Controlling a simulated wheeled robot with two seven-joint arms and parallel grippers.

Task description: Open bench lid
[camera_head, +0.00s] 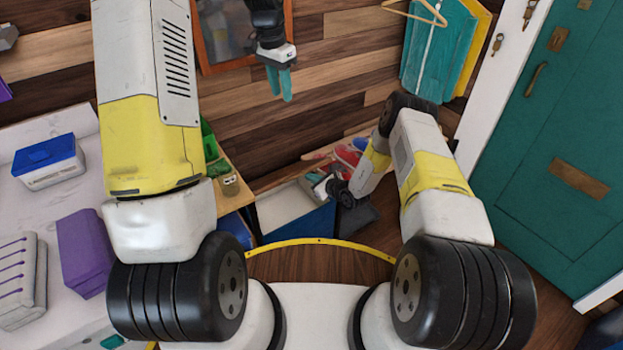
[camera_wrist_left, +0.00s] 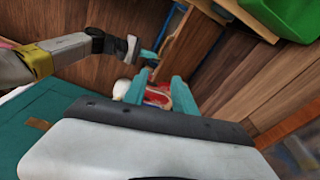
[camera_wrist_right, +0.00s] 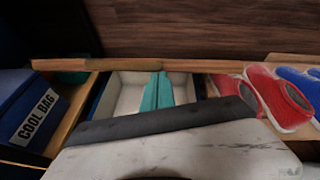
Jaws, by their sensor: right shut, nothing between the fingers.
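The bench shows as an open-topped box with light wooden edges; in the right wrist view a long wooden strip (camera_wrist_right: 150,65) runs along its far side. I cannot tell whether this strip is the lid seen edge-on or the bench's rim. My right gripper (camera_wrist_right: 158,92) is shut and empty, its teal fingers together over a pale-lined blue bin (camera_wrist_right: 127,88). In the head view this bin (camera_head: 283,212) is low at centre. My left gripper (camera_head: 280,84) hangs high before the wooden wall, open and empty; its parted fingers show in the left wrist view (camera_wrist_left: 160,90).
Red shoes (camera_wrist_right: 262,92) and blue shoes (camera_wrist_right: 302,80) lie right of the bin. A cool bag (camera_wrist_right: 38,118) is at left. A counter (camera_head: 25,190) with boxes stands at left. A teal door (camera_head: 560,130) is at right, with hanging cloths (camera_head: 440,50) beside it.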

